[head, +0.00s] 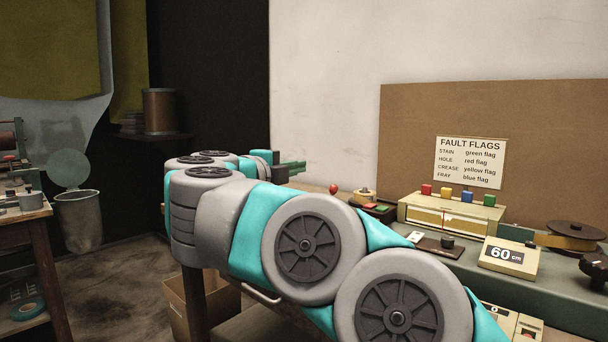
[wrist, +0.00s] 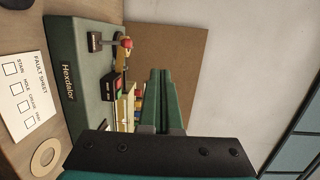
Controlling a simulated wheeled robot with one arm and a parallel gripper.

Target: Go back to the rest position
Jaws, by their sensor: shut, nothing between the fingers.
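My gripper (head: 296,167) is at the end of my teal and grey arm in the head view, raised beside the white wall. Its green fingers point right. In the wrist view my gripper (wrist: 162,74) shows its two green fingers side by side, shut and empty. The fingers touch nothing that I can see. My arm crosses the middle of the head view and hides part of the bench behind it.
The green winding machine (wrist: 70,80) has a red-knobbed lever (wrist: 127,43). A fault sheet (wrist: 22,100) and tape ring (wrist: 46,152) lie beside it. A 60 cm display (head: 508,256) and tape reel (head: 574,236) stand right. A cardboard box (head: 205,310) is on the floor.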

